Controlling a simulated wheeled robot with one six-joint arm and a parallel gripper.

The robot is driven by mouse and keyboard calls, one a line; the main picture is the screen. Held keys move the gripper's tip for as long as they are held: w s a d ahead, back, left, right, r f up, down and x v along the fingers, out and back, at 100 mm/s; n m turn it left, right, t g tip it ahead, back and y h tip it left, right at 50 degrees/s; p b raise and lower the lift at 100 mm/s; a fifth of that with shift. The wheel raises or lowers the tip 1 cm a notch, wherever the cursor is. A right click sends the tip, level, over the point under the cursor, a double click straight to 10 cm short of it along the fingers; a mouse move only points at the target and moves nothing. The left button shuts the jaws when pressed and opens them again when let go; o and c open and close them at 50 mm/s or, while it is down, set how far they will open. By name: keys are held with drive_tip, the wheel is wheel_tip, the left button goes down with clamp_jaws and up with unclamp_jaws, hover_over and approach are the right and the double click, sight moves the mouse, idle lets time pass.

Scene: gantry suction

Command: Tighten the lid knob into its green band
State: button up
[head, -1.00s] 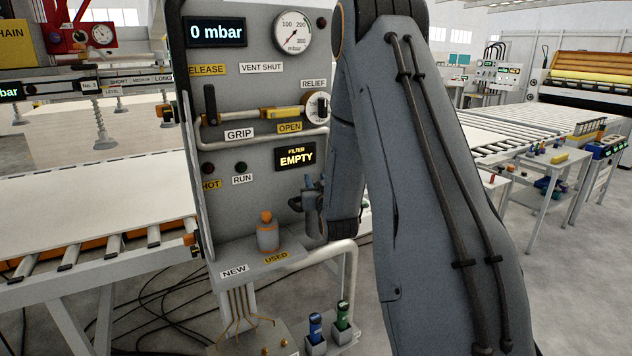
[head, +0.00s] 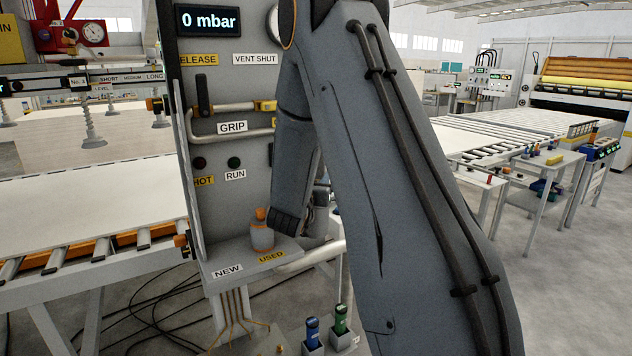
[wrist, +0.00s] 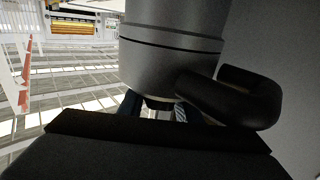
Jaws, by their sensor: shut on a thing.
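In the wrist view a large grey cylinder (wrist: 172,60) with a thin dark seam fills the upper middle. A thick black loop handle (wrist: 232,97) sticks out at its lower right. The dark lid knob (wrist: 158,103) shows only as a small piece under the cylinder. My gripper (wrist: 156,110) is at this knob, its dark blue fingers partly seen, and is shut on it. My wrist housing hides much of the fingers and knob. I see no green band in either view. In the head view my arm hides the gripper and the right part of the panel.
The grey panel (head: 232,85) reads 0 mbar. A blue bottle (head: 312,331) and a green bottle (head: 341,319) stand below. A roller conveyor (head: 100,255) is at left.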

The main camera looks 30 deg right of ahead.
drive_tip(key=shift+m+g+h, duration=0.3)
drive_tip(key=shift+g, duration=0.1)
drive_tip(key=o, duration=1.1)
drive_tip(key=shift+s, duration=0.1)
drive_tip(key=shift+c, duration=0.2)
drive_tip(key=shift+b+v, duration=1.15)
drive_tip(key=shift+v, duration=2.7)
